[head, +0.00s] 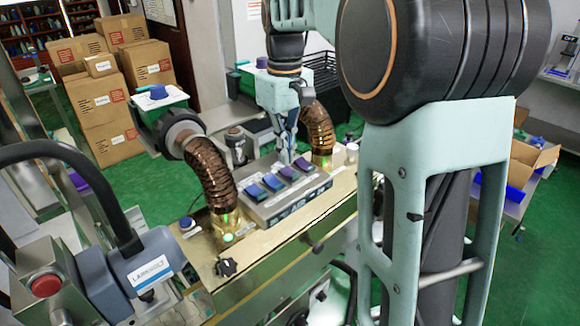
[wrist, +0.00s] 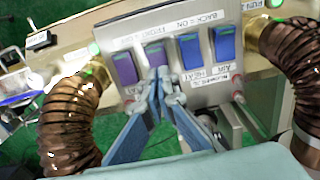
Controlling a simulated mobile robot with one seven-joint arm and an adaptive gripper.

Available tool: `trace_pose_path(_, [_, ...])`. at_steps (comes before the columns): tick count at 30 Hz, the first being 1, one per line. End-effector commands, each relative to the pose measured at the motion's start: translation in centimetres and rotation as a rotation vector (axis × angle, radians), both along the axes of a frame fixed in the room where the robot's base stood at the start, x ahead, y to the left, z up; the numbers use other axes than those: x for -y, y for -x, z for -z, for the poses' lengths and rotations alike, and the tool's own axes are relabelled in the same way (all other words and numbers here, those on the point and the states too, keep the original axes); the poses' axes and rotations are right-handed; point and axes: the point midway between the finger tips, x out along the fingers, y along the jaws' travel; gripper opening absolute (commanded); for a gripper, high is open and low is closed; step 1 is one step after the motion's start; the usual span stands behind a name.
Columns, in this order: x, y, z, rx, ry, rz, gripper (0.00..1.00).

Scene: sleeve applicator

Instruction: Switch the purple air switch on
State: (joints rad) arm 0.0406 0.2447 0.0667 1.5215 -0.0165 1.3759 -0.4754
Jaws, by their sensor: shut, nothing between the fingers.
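The control box (head: 285,205) carries two blue and two purple rocker switches. In the wrist view, the left purple switch (wrist: 125,68) shows clearly. The other purple switch (wrist: 154,52) is partly covered at its near end by my fingertips. The label under that second switch is hidden, so I cannot read which one is air. My gripper (wrist: 158,78) is shut and empty, its tips at the near edge of that switch; I cannot tell whether they touch. In the head view my gripper (head: 287,155) points down at the purple end of the box. The rocker tilt is unclear.
Blue switches (wrist: 225,43) stand beside the purple ones, with heat and air labels under them. A label above reads back is on. Ribbed brown hoses (head: 214,178) rise at both ends of the box. A lamp-like grey machine (head: 150,265) stands front left.

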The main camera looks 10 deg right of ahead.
Motion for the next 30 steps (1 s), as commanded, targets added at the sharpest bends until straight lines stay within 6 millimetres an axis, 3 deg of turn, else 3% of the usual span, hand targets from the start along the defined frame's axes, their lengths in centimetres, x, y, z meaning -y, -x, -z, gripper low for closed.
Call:
trace_pose_path(1, [0.0,0.0,-0.9,0.000,0.000,0.000,0.00])
trace_pose_path(17, [0.0,0.0,-5.1,0.000,0.000,0.000,0.00])
trace_pose_path(30, [0.0,0.0,-5.1,0.000,0.000,0.000,0.00])
